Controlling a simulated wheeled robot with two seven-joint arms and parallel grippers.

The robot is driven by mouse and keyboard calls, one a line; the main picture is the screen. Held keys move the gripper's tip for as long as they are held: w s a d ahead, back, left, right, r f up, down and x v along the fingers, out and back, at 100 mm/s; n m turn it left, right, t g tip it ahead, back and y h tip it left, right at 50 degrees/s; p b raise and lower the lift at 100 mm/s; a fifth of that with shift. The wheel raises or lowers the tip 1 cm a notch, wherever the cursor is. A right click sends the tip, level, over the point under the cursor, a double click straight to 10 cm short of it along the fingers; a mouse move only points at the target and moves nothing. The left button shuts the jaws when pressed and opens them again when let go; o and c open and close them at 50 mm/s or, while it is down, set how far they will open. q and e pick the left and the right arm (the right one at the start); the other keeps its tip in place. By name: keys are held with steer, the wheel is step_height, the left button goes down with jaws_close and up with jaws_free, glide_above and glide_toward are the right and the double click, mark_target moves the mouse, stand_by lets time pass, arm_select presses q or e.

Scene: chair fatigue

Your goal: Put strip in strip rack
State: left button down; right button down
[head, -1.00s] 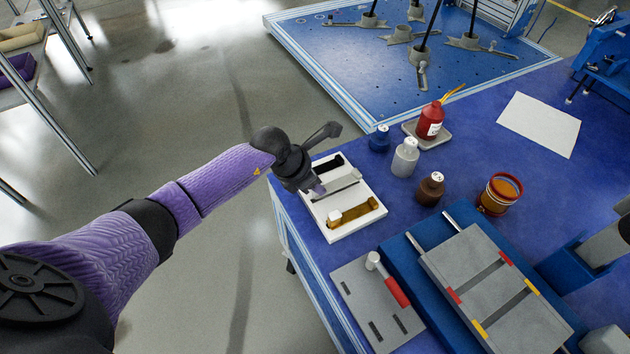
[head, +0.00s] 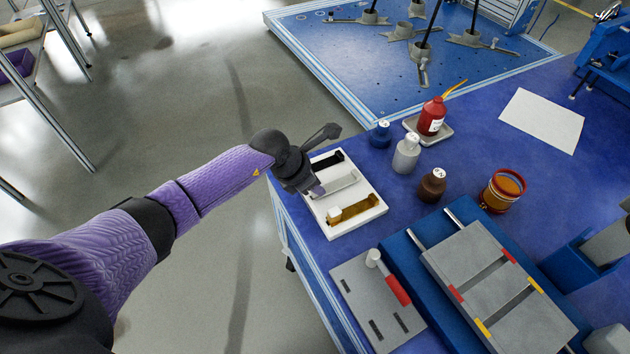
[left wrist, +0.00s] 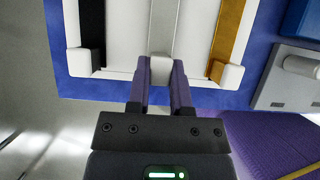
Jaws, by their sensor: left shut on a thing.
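The white strip rack (head: 365,226) sits near the left edge of the blue bench; its rim (left wrist: 72,30) fills the top of the left wrist view. A grey strip (head: 343,183) lies along its middle compartment, between a black strip (head: 328,162) and an amber strip (head: 362,211). My left gripper (left wrist: 160,72) is shut on the pale end of the grey strip (left wrist: 164,25) at the rack's near rim. The fingers hide part of that end, so I cannot tell whether the strip rests on the rack floor. My right gripper is not in view.
A grey plate with a red-handled tool (head: 396,290) and a blue fixture with a grey block (head: 495,285) stand in front of the rack. Several bottles, including a white one (head: 406,155) and a brown one (head: 432,185), stand right of it. An amber jar (head: 502,190) is beyond.

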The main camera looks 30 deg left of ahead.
arm_select(q)
steer(key=shift+f, duration=0.3)
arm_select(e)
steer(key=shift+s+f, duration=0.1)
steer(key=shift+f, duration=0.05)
arm_select(q)
steer(key=shift+c, duration=2.2)
jaws_free()
steer(key=p+v, duration=0.7)
steer(key=v, duration=0.3)
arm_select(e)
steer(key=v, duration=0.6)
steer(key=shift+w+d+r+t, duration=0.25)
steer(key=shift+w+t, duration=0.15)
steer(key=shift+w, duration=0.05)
